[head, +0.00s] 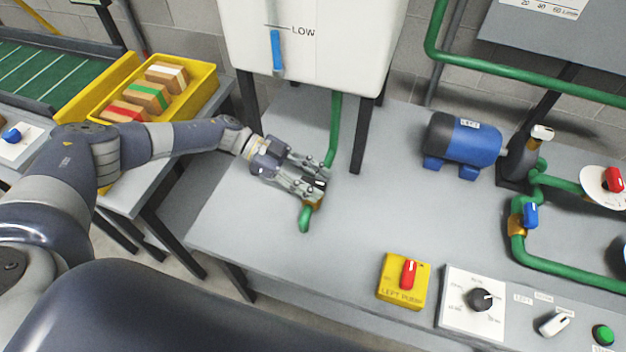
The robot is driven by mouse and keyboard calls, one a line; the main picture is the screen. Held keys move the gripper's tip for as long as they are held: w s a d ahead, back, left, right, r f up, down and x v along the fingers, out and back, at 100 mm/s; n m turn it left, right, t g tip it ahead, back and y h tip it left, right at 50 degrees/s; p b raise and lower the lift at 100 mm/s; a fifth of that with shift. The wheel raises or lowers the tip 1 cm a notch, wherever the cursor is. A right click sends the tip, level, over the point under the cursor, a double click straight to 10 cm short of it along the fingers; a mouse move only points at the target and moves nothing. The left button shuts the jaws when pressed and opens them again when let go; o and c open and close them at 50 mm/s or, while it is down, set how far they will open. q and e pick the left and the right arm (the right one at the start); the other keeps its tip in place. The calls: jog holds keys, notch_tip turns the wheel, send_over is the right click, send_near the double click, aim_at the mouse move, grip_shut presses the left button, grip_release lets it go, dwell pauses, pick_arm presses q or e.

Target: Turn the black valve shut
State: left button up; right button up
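The black valve (319,184) sits on a brass body (312,204) in the green pipe below the white tank, at the left part of the grey bench. Only a small dark part of its handle shows, since my fingers cover most of it. My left gripper (317,182) reaches in from the left, with its fingertips at the handle. One finger lies on the far side and one on the near side. I cannot tell whether they press on the handle or stand apart from it. The handle's angle is hard to make out. My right gripper is out of view.
The white tank (320,62) with its blue level strip hangs behind the valve. A vertical green pipe (335,130) stands close behind my fingers. A yellow box with a red switch (404,281), a dial panel (458,325) and a blue motor (462,142) are to the right.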

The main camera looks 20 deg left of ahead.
pick_arm(q)
jog(key=v, duration=1.2)
jog(key=shift+s, duration=0.1)
